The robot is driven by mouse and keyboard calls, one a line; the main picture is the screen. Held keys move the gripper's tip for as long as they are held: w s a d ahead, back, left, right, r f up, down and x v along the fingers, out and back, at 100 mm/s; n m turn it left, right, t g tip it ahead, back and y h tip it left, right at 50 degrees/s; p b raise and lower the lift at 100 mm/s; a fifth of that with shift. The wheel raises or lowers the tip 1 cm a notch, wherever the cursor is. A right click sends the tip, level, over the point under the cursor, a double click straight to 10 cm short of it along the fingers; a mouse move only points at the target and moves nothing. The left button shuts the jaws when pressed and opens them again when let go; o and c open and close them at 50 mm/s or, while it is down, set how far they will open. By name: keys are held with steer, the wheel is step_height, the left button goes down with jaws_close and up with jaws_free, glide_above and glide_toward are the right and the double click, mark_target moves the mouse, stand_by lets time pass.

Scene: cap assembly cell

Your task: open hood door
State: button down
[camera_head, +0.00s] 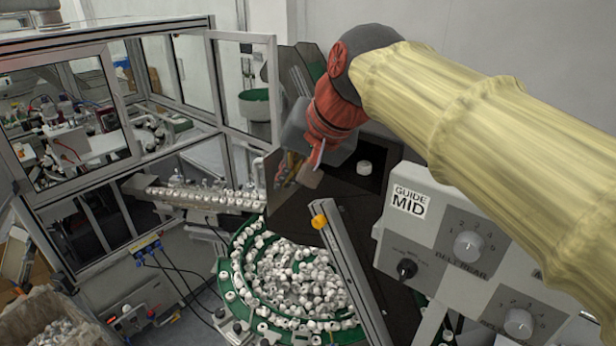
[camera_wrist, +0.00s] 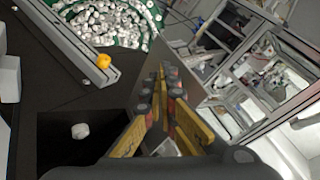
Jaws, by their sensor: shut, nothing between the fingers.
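A glass hood with a pale metal frame (camera_head: 110,30) stands at the left in the head view. A framed glass panel, which looks like a hood door (camera_head: 272,90), stands at its right side. I cannot tell which panel the task means, or whether it is latched. My gripper (camera_head: 290,172) is below and right of that panel in the picture, apart from its frame. The framed structure also shows at the right of the wrist view (camera_wrist: 262,125). My gripper (camera_wrist: 160,78) is shut and empty, its yellow and red fingers pointing forward.
A thin brownish plate (camera_head: 272,185) stands close by my fingertips; contact is unclear. A green bowl feeder (camera_head: 232,275) full of white caps, a metal rail with an orange knob (camera_head: 319,221) and a control box (camera_head: 440,285) stand nearby. One white cap (camera_head: 364,168) lies on the dark surface.

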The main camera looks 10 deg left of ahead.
mark_target(272, 171)
steer(key=shift+w+a, duration=0.15)
steer(key=shift+a, duration=0.65)
steer(key=shift+w+a, duration=0.1)
steer(key=shift+a, duration=0.65)
steer(key=shift+r, duration=0.1)
